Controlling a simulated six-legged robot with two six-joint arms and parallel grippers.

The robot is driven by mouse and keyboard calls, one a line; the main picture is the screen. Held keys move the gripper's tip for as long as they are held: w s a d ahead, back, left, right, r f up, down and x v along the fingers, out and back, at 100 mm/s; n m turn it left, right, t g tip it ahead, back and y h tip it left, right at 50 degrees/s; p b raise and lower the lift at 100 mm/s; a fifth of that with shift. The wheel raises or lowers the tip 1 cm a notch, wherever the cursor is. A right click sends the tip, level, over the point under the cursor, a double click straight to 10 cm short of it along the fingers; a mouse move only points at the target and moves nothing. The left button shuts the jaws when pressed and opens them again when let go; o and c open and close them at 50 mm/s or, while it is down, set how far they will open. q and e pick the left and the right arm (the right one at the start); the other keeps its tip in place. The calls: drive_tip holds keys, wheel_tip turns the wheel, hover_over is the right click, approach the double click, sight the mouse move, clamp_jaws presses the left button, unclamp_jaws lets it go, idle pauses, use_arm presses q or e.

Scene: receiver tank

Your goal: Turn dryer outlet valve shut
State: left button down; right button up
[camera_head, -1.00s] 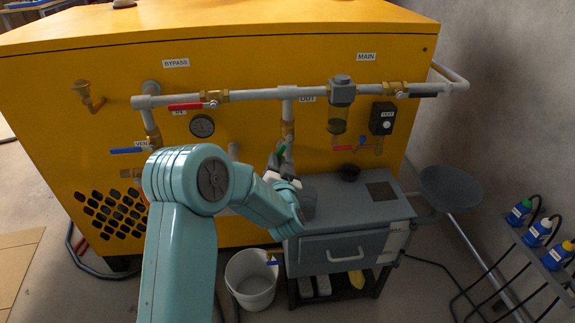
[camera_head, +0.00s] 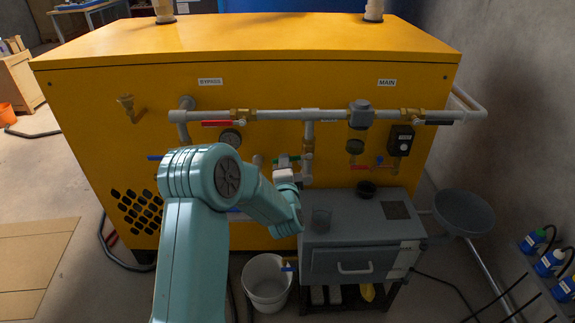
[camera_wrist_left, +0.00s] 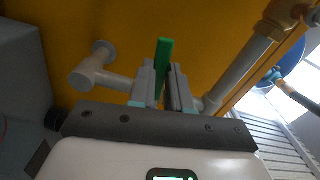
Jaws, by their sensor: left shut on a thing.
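The green valve handle (camera_head: 283,159) sits at the vertical grey outlet pipe (camera_head: 309,133) on the yellow dryer front. It points left from the pipe and looks about level. A brass fitting (camera_head: 308,149) shows on that pipe. My left gripper (camera_head: 284,166) is at the handle, its tips small and partly hidden by my arm. In the left wrist view the green handle (camera_wrist_left: 163,62) stands between the two jaws of my gripper (camera_wrist_left: 165,84), which are shut on it. The valve body is not clear in that view. My right gripper is not in view.
A white bucket (camera_head: 267,281) is on the floor. A red bypass lever (camera_head: 216,123) and horizontal grey pipe (camera_head: 278,115) are above.

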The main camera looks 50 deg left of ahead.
use_arm(q)
drive_tip(key=shift+r+m+p, duration=0.45)
drive_tip(key=shift+r+m, duration=0.1)
drive_tip(key=shift+m, duration=0.45)
drive_tip(key=c, duration=1.1)
unclamp_jaws()
drive_tip(key=shift+o, duration=0.2)
drive_tip(key=shift+s, duration=0.1)
drive_tip(key=p+v, duration=0.7)
drive_tip(key=v, duration=0.9)
drive_tip(key=shift+d, duration=0.1)
